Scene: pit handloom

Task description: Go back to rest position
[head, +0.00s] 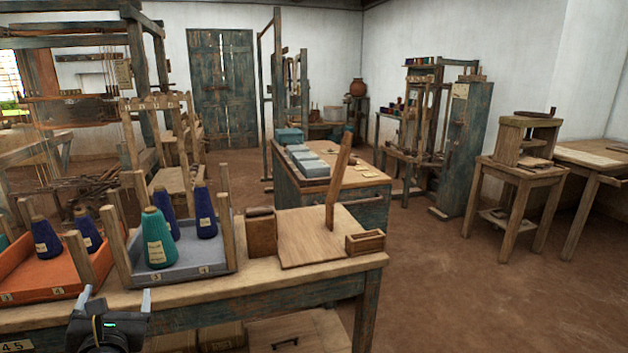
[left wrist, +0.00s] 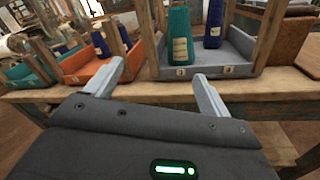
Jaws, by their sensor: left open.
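My left gripper (head: 117,301) is at the lower left of the head view, in front of the wooden table's (head: 300,257) front edge. Its two fingers stand apart with nothing between them, and they also show in the left wrist view (left wrist: 157,80). Behind it a grey tray (head: 205,270) holds a teal yarn cone (head: 158,240) and blue cones (head: 205,212). An orange tray (head: 50,280) with blue cones (head: 45,238) stands to its left. My right gripper is not in view.
A wooden board (head: 312,245) with an upright post (head: 340,180), a small box (head: 365,241) and a brown block (head: 261,232) stand at the table's right. A second bench (head: 360,190) is behind. The brown floor (head: 480,290) at the right is clear.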

